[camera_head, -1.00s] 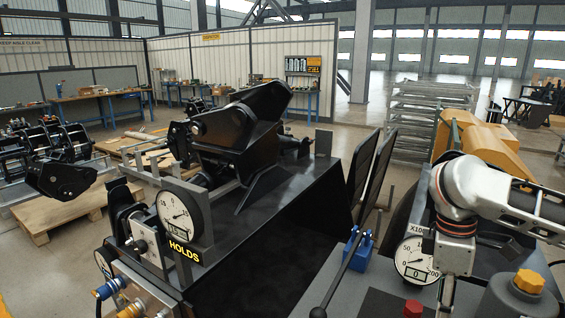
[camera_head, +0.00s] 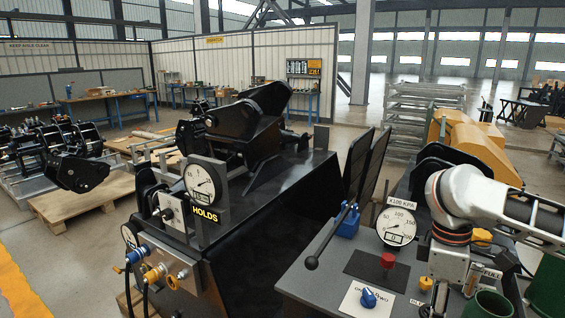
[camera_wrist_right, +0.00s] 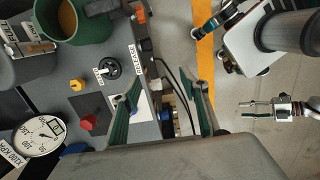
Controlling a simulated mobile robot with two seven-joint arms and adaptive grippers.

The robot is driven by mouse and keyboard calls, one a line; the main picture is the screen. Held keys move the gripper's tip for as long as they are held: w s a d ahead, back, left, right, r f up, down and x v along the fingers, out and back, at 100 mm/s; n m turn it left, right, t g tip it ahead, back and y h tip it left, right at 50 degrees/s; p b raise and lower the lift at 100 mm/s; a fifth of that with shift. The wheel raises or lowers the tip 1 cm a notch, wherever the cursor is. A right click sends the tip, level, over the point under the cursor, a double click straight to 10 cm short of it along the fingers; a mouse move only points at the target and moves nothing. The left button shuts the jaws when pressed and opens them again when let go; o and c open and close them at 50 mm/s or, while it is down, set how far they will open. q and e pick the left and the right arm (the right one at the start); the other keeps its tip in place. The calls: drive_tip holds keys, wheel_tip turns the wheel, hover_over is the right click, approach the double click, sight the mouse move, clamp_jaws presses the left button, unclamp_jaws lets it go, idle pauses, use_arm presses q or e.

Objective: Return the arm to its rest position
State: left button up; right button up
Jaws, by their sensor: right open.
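My right arm (camera_head: 468,205) comes in from the right in the head view, its elbow-like white joint above the grey console and its wrist (camera_head: 449,262) pointing down. The gripper end is not clear there. In the right wrist view my right gripper (camera_wrist_right: 165,98) has its two green-padded fingers spread wide, with nothing held between them. It is over the console's edge, with hoses and floor showing between and beyond the fingers. A small two-pronged end (camera_wrist_right: 270,109), possibly my left gripper, shows at the right of the wrist view; its state is unclear.
The console (camera_head: 325,268) carries a gauge (camera_head: 396,227), red button (camera_head: 388,261), blue knob (camera_head: 368,297), black lever (camera_head: 312,262) and green cup (camera_head: 484,305). A black coupler rig (camera_head: 265,215) stands left of it. Open floor with a yellow line (camera_wrist_right: 205,70) lies beyond the console.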

drive_tip(key=a+f+m+t+y, duration=0.3)
drive_tip(key=a+f+t+y, duration=0.35)
drive_tip(key=a+f, duration=1.7)
use_arm(q)
drive_tip(key=shift+w+f, duration=0.15)
drive_tip(key=shift+w, duration=0.2)
use_arm(e)
drive_tip(key=s+d+f+m+t+h, duration=0.3)
drive_tip(key=s+d+f+m+t, duration=0.1)
drive_tip(key=s+d+f, duration=0.6)
drive_tip(key=s+d+t, duration=0.1)
drive_tip(key=s+d, duration=0.1)
drive_tip(key=d, duration=0.1)
drive_tip(key=shift+s+d+f, duration=0.15)
